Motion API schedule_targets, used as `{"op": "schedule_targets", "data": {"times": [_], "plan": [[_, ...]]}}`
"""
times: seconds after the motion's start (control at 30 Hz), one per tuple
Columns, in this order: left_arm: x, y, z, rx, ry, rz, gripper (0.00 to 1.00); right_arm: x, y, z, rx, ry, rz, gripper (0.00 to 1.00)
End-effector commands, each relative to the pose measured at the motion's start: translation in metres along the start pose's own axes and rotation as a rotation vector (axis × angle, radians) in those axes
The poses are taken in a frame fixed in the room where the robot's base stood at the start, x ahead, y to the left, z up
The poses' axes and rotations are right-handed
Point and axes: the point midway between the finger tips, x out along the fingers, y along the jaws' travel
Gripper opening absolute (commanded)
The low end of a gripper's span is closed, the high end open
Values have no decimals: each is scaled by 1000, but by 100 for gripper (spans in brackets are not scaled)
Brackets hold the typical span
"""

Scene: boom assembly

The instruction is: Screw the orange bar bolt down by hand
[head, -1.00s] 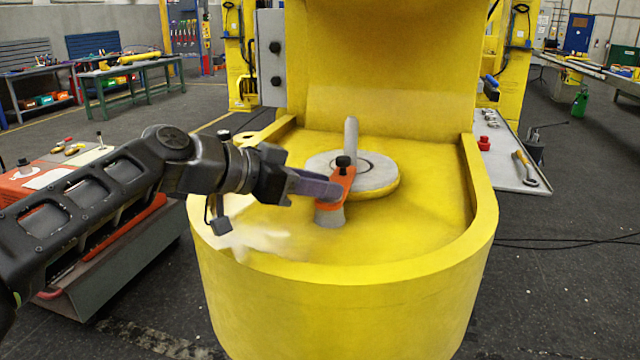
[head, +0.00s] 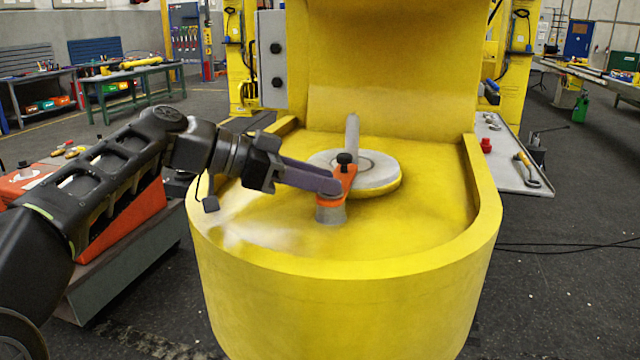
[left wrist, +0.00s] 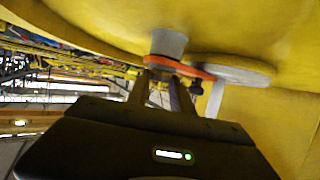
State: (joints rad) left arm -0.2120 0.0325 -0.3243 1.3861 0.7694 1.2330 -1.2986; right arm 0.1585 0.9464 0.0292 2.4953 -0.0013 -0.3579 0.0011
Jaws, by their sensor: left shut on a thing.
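The orange bar (head: 348,176) lies from the top of a short grey post (head: 331,214) toward a round grey disc (head: 380,178). A black knob (head: 344,160) stands at the bar's far end, by the disc. My left gripper (head: 334,188) comes in from the left, its fingertips at the bar's near end above the post. It is shut on the bolt there, which the fingers hide. In the left wrist view the fingers (left wrist: 162,88) reach the orange bar (left wrist: 188,70) at the grey post (left wrist: 168,42). My right gripper is out of view.
A yellow curved rim (head: 350,268) surrounds the work area, and a yellow wall (head: 390,70) rises behind. A grey upright pin (head: 352,135) stands at the disc. A side tray (head: 512,165) with tools is at the right. The yellow floor right of the disc is clear.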

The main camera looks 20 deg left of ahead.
Motion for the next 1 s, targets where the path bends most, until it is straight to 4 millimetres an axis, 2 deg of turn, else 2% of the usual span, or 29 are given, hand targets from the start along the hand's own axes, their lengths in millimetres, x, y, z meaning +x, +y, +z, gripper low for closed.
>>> {"op": "schedule_targets", "data": {"times": [0.27,0.3,0.53,0.83,1.0], "plan": [[0,0,1,2,-1,4,0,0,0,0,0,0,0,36],[0,0,1,2,-1,4,30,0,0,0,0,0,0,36],[0,0,0,2,0,3,49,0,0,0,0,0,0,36],[-2,0,0,2,0,2,49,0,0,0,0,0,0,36],[-16,-1,0,3,2,-1,49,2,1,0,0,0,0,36]]}}
